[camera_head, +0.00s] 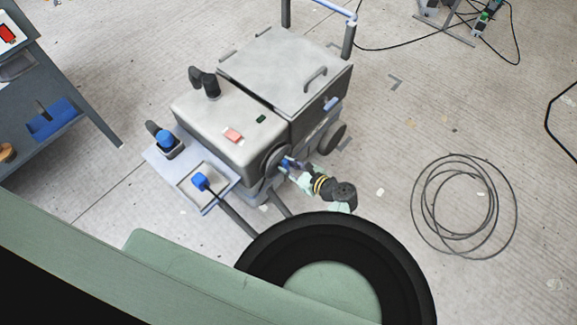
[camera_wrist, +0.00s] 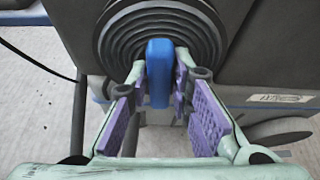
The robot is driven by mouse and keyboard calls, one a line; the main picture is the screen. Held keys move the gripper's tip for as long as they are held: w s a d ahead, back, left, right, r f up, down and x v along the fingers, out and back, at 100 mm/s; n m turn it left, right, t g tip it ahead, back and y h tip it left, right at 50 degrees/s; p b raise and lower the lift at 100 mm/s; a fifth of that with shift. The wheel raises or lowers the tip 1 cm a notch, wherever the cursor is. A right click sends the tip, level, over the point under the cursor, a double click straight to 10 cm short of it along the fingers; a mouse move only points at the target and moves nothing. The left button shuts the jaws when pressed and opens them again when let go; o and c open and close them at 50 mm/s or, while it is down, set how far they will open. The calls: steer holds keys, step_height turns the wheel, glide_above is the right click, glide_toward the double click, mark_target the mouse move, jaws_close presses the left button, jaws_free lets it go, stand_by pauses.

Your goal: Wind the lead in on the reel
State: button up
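The dark reel (camera_wrist: 112,40) is a ringed disc on the side of a grey machine; in the head view the reel (camera_head: 274,160) is partly hidden by my gripper. A blue handle (camera_wrist: 160,72) stands out in front of its rings. My gripper (camera_wrist: 161,85) has its two purple-padded fingers on either side of the handle, very near it. Whether both pads touch it is not clear. In the head view my gripper (camera_head: 287,166) meets the reel from the lower right. A dark lead (camera_head: 421,217) lies in loose loops on the floor at the right.
The grey machine (camera_head: 222,127) has a lidded box (camera_head: 285,62) and a side tray (camera_head: 212,206) with blue-topped parts. A shelf unit (camera_head: 75,100) stands at the upper left. Cables and a stand (camera_head: 448,28) are at the top right. The floor between machine and loops is mostly clear.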

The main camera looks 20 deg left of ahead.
jaws_close()
